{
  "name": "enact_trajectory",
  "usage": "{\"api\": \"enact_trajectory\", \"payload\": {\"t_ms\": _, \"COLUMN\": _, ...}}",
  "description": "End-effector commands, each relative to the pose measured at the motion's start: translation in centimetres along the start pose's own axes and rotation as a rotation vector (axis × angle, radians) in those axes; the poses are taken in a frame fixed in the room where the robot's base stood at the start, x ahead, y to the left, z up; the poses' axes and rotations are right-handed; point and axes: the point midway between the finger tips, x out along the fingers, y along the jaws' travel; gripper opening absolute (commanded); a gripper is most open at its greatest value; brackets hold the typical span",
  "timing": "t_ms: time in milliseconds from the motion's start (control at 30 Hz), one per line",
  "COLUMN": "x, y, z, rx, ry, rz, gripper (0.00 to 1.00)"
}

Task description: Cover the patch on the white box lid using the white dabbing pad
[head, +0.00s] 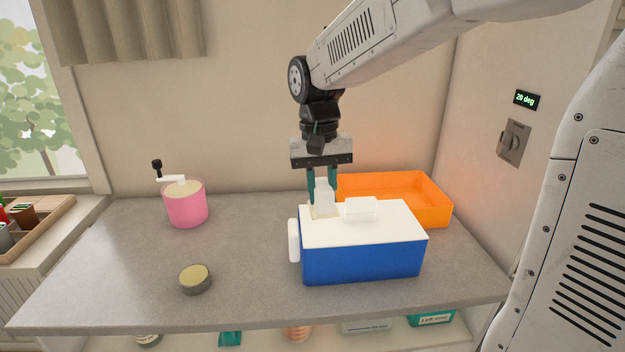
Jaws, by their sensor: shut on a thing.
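The white lid (385,227) sits on a blue cool box (362,262) on the grey counter. My gripper (322,188) points down over the lid's back left part. Its teal fingers are shut on the white dabbing pad (323,197), which is upright. The pad's lower end is at the lid, left of the lid's raised white block; I cannot tell whether it touches. A faint cream tint shows around the pad's foot, but the patch's outline is not clear and the pad hides part of that area.
An orange bin (425,201) stands behind the box. A pink pot with a crank (185,205) and a small round tin with yellowish contents (195,278) stand on the left. The counter (245,240) between them and the box is clear. A wall (500,90) bounds the right.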

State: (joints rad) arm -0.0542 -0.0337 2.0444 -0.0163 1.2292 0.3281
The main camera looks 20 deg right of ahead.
Motion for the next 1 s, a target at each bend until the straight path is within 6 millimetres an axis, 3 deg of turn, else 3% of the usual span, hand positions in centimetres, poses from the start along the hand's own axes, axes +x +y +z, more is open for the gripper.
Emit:
{"api": "enact_trajectory", "payload": {"t_ms": 367, "x": 0.2, "y": -0.3, "z": 0.1, "rx": -0.005, "ry": 0.0, "rz": 0.001, "gripper": 0.06}}
{"api": "enact_trajectory", "payload": {"t_ms": 800, "x": 3.8, "y": -0.2, "z": -0.3, "rx": -0.001, "ry": -0.002, "rz": 0.001, "gripper": 0.06}}
{"api": "enact_trajectory", "payload": {"t_ms": 1000, "x": 4.5, "y": -0.3, "z": -0.4, "rx": -0.001, "ry": 0.0, "rz": 0.0, "gripper": 0.06}}
